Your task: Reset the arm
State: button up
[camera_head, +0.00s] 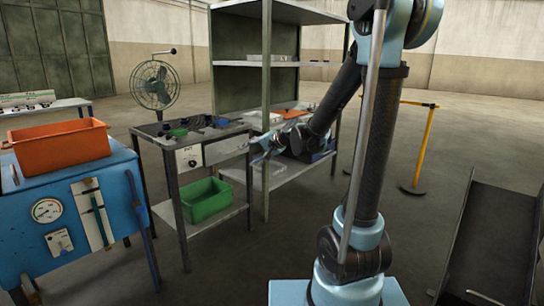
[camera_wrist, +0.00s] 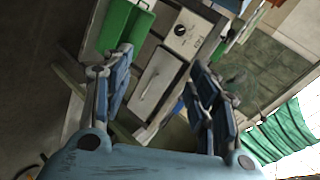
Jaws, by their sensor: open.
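My gripper (camera_wrist: 160,98) is open in the wrist view, its two blue fingers spread apart with nothing between them. In the head view my gripper (camera_head: 262,150) is small, beside the right end of the grey workbench (camera_head: 158,190), level with its drawer area. My arm reaches out from its column toward the bench. The bench front, with a dial panel and a pale drawer (camera_wrist: 158,82), lies beyond the fingers in the wrist view. Whether a finger touches the bench cannot be told.
A green bin (camera_head: 207,200) sits on the bench's lower shelf. A tall shelf unit (camera_head: 266,110) stands close behind my gripper. A blue cabinet (camera_head: 75,225) with an orange bin (camera_head: 60,148) is at left. A yellow post (camera_head: 424,150) stands at right. Open floor lies behind.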

jog(key=s+d+f+n+g+h, duration=0.1)
jog(key=s+d+f+h, duration=0.2)
jog(key=s+d, duration=0.6)
jog(key=s+d+f+n+g+h, duration=0.2)
jog(key=s+d+f+h, duration=0.1)
jog(key=s+d, duration=0.7)
jog(key=s+d+f+n+g+h, duration=0.1)
jog(key=s+d+f+h, duration=0.2)
jog(key=s+d, duration=0.6)
jog(key=s+f, duration=0.1)
jog(key=s, duration=0.3)
jog(key=shift+d+f+n+g, duration=0.15)
jog(key=shift+f+n+g, duration=0.15)
jog(key=shift+f+n, duration=0.1)
